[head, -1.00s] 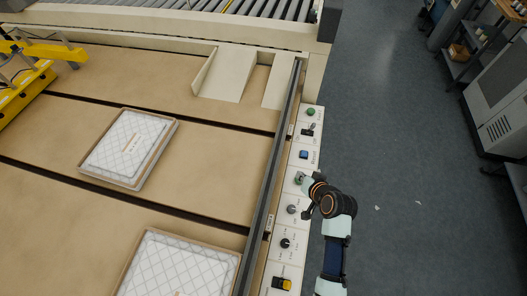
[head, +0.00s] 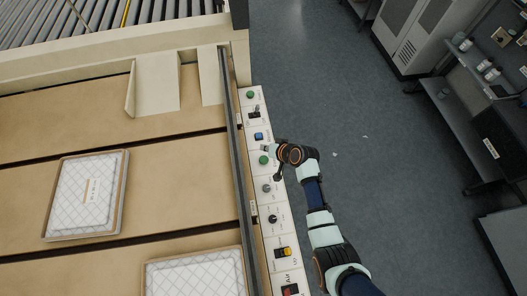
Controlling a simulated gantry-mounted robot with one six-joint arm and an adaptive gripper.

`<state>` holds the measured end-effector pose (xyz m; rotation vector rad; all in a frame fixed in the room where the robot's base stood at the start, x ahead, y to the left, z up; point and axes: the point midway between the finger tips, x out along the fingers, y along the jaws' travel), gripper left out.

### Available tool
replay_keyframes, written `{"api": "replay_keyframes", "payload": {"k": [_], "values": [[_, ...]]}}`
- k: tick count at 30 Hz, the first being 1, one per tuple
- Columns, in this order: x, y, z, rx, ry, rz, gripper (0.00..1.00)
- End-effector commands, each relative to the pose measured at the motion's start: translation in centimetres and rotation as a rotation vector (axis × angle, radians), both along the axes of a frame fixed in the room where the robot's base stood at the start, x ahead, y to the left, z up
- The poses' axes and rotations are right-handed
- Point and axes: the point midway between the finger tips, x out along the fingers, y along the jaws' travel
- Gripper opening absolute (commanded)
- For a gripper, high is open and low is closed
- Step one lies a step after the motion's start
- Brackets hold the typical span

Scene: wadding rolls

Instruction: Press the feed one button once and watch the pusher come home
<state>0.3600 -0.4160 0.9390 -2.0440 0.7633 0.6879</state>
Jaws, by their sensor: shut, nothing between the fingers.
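A white control panel strip (head: 276,235) runs along the right side of the table. It carries a green button (head: 250,95) at the far end, a blue button (head: 258,136) and a second green button (head: 263,160). The labels are too small to read, so I cannot tell which is feed one. My gripper (head: 268,148) is shut and empty, between the blue button and the second green button. That green button shows clear of the fingers; I cannot tell the gripper's height above the panel. No pusher can be made out in the head view now.
A black switch (head: 254,114), a grey knob (head: 267,188), a black knob (head: 272,219), a yellow button (head: 283,252) and a red control (head: 290,290) share the panel. Two quilted white packs in trays (head: 88,192) (head: 195,274) lie on the tan table.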

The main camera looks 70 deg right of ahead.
Motion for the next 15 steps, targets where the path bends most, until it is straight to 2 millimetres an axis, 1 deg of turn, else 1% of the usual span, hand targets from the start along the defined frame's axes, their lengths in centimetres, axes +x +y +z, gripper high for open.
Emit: {"api": "replay_keyframes", "payload": {"k": [1,9,12,15], "values": [[0.0,0.0,-1.2,0.000,0.000,0.000,0.00],[0.0,0.0,-5.3,0.001,0.000,0.001,0.00],[0.0,0.0,-6.6,0.001,0.000,0.001,0.00],[0.0,0.0,-7.4,0.001,0.000,0.001,0.00]]}}
